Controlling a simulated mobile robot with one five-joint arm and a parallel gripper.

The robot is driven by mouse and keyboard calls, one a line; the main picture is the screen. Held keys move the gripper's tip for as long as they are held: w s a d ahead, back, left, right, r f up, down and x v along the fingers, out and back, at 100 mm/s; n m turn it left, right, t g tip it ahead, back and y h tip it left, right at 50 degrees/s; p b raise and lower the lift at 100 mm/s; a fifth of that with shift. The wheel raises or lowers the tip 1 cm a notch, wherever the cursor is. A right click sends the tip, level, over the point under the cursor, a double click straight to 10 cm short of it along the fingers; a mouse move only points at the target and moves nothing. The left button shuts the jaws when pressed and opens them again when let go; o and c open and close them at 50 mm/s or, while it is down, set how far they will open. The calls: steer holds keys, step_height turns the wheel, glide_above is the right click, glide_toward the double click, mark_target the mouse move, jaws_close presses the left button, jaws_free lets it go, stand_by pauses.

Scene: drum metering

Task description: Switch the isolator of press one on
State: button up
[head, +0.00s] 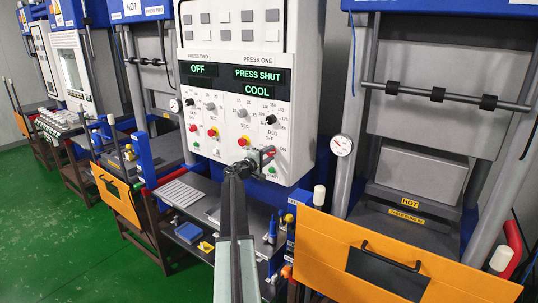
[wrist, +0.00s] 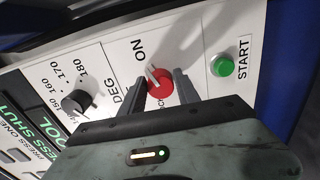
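The isolator of press one is a round red knob (wrist: 160,90) with a pale bar across it, low on the PRESS ONE side of the control panel (head: 246,92). In the wrist view its bar slants toward the upper left, roughly toward the ON label (wrist: 140,49). My gripper (wrist: 162,76) has one finger on each side of the knob, with gaps visible beside the bar; I see no firm grip. In the head view my gripper (head: 262,157) covers most of the knob. The OFF end of the scale is hidden in the wrist view.
A green START button (wrist: 222,66) lies just right of the knob, and a black DEG dial (wrist: 77,103) to its left. The panel's display (head: 259,81) reads PRESS SHUT and COOL. An orange guard (head: 330,245) stands at the lower right.

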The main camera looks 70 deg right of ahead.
steer(key=shift+o, duration=1.1)
steer(key=shift+s, duration=0.15)
steer(key=shift+w, duration=0.2)
steer(key=v, duration=0.7)
steer(key=shift+a, duration=0.35)
steer(key=shift+w, duration=0.1)
